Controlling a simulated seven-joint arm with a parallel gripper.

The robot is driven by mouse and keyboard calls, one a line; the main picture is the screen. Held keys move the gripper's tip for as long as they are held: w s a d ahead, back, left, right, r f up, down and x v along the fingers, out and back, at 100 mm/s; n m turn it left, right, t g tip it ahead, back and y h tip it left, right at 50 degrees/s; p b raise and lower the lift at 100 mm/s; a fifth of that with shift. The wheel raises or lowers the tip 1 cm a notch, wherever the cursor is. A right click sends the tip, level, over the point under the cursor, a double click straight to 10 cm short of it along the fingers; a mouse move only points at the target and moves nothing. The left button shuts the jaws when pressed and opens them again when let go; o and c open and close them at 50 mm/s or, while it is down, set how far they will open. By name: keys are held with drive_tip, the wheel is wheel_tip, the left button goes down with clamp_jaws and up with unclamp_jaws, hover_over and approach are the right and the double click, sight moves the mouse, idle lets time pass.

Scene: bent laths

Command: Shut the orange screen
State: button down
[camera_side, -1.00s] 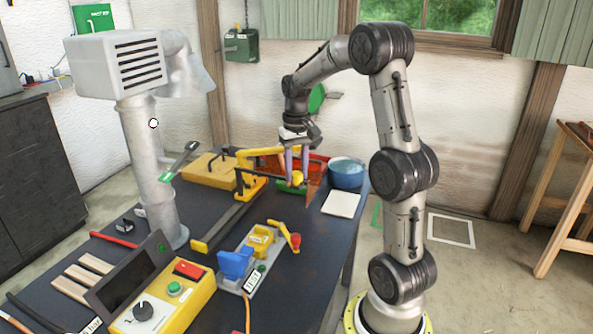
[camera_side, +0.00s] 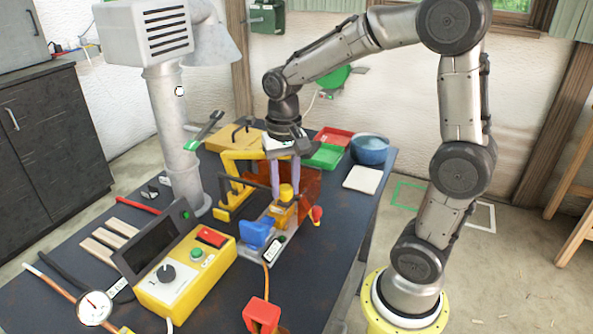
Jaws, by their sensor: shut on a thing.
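The orange screen (camera_side: 310,186) is a see-through orange panel joined to a yellow frame (camera_side: 229,188). It stands around the rear of the small grey fixture with the blue block (camera_side: 256,233) and a yellow block, partly hidden by my fingers. My gripper (camera_side: 286,192) points down, with its two pale purple fingers either side of a yellow knob (camera_side: 286,190) at the screen. It is shut on this knob. I cannot tell whether the screen touches a stop.
A yellow control box (camera_side: 183,278) with a dark display stands front left. Light laths (camera_side: 108,235) lie at the left. A red tray (camera_side: 333,136), green tray (camera_side: 325,156), blue bowl (camera_side: 370,148) and white pad (camera_side: 362,178) are at the back right. A grey column (camera_side: 178,140) stands behind.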

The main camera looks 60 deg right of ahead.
drive_tip(key=shift+a, duration=0.85)
drive_tip(key=c, duration=0.5)
unclamp_jaws()
wheel_tip(320, 180, up, 14)
